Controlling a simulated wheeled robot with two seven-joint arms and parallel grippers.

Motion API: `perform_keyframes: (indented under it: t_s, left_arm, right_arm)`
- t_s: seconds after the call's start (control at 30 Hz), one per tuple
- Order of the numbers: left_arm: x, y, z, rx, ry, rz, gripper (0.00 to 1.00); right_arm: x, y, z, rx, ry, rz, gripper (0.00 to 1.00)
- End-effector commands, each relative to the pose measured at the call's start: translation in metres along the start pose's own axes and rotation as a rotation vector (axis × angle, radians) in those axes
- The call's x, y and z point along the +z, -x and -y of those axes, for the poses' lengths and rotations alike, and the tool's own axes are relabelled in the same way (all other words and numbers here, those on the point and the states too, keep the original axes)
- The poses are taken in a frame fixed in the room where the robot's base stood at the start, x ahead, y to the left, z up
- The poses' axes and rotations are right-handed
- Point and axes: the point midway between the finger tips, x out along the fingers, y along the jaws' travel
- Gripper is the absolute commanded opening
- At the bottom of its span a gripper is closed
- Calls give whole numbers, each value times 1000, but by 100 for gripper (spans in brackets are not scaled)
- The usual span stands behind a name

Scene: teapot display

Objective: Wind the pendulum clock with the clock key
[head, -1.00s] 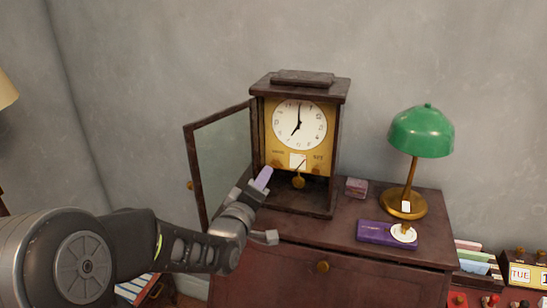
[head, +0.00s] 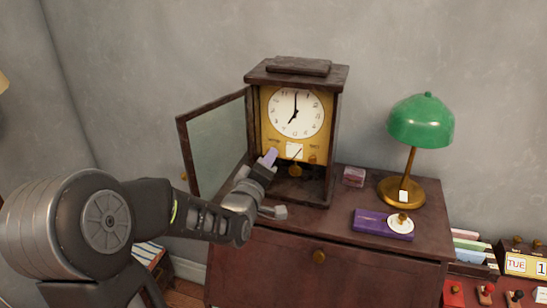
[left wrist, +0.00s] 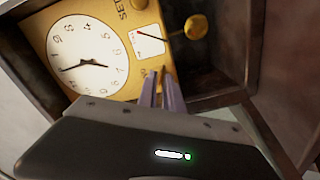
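The pendulum clock (head: 325,130) stands on the cabinet, its glass door (head: 220,145) swung open to the left. In the left wrist view the dial (left wrist: 88,58) and the brass pendulum bob (left wrist: 196,27) show rotated. My left gripper (head: 268,158) is in front of the lower left of the clock face. Its two purple fingers (left wrist: 160,92) are close together with a narrow gap. A small brownish mark shows at the fingertips; I cannot tell whether it is a held clock key or part of the face. I cannot make out the key elsewhere. My right gripper is out of view.
A small pinkish box (head: 354,176) and a green lamp (head: 420,122) stand behind. The open door is close to my left arm.

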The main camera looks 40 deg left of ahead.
Motion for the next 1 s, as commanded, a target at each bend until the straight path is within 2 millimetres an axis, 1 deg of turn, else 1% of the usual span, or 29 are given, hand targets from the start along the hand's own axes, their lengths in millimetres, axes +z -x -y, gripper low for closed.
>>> perform_keyframes:
  t_s: [0.03,0.67,0.87,1.0]
  left_arm:
    - [-1,-2,-3,8,-1,-2,0]
    - [-4,-7,-2,13,-9,-7,0]
    - [-3,-7,-2,15,-58,-8,0]
    - [-3,-6,-2,18,-125,-10,0]
  right_arm:
    - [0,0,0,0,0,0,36]
    - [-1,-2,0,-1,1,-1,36]
    - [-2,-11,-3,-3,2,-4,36]
    - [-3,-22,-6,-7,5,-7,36]
